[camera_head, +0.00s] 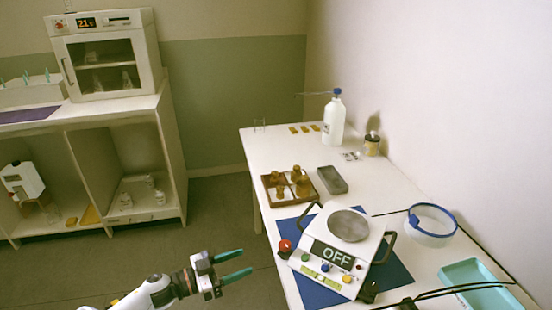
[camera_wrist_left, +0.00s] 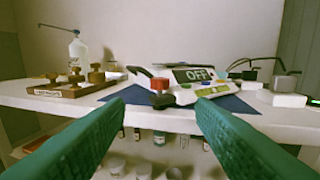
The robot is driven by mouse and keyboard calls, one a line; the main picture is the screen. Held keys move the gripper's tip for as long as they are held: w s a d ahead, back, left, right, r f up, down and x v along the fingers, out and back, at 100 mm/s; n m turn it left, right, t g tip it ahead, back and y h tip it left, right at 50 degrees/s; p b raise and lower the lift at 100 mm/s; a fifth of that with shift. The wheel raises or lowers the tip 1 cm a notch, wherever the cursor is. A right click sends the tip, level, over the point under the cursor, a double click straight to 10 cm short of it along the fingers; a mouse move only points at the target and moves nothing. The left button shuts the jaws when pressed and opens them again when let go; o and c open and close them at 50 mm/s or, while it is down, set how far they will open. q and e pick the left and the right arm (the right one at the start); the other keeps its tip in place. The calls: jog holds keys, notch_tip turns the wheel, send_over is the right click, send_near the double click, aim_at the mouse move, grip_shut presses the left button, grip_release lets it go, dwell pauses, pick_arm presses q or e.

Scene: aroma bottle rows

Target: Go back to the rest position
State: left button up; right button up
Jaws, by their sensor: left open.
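My left gripper (camera_head: 233,267) is open and empty, with two green fingers. It is off the front of the table, above the floor, left of the hot plate. In the left wrist view its fingers (camera_wrist_left: 160,125) point toward the table edge, spread apart with nothing between them. My right gripper is not seen in either view.
A white table (camera_head: 262,142) carries a device (camera_head: 335,255) reading OFF on a blue mat (camera_head: 301,291). The floor (camera_head: 215,215) is clear.

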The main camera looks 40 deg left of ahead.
pick_arm(q)
jog(key=s+a+f+n+y+p, duration=0.1)
jog(key=a+f+n+y, duration=0.15)
jog(key=f, duration=0.45)
jog(key=s+a+f+n+y, duration=0.1)
jog(key=f+n+y, duration=0.1)
jog(key=f+y, duration=0.3)
jog(key=s+d+f+g+y+p, duration=0.1)
jog(key=s+f+g, duration=0.15)
jog(key=f, duration=0.35)
jog(key=s+d+f+n+g, duration=0.1)
jog(key=s+d+f, duration=0.1)
jog(key=s+f, duration=0.3)
jog(key=s+d+f+g+y+p, duration=0.1)
jog(key=s+f+g, duration=0.1)
jog(key=f, duration=0.5)
jog(key=s+d+f+g, duration=0.3)
jog(key=s+d+f, duration=0.1)
jog(key=s, duration=0.3)
jog(key=s+d+f+m+g, duration=0.1)
jog(key=s+d+f+g, duration=0.2)
jog(key=s, duration=0.4)
jog(key=s+d+f+m+g+h+p, duration=0.1)
jog(key=s+d+f+g, duration=0.2)
jog(key=s+d+f, duration=0.2)
jog(key=shift+s+d+f, duration=0.4)
jog(key=shift+s+d, duration=0.7)
jog(key=shift+d, duration=0.1)
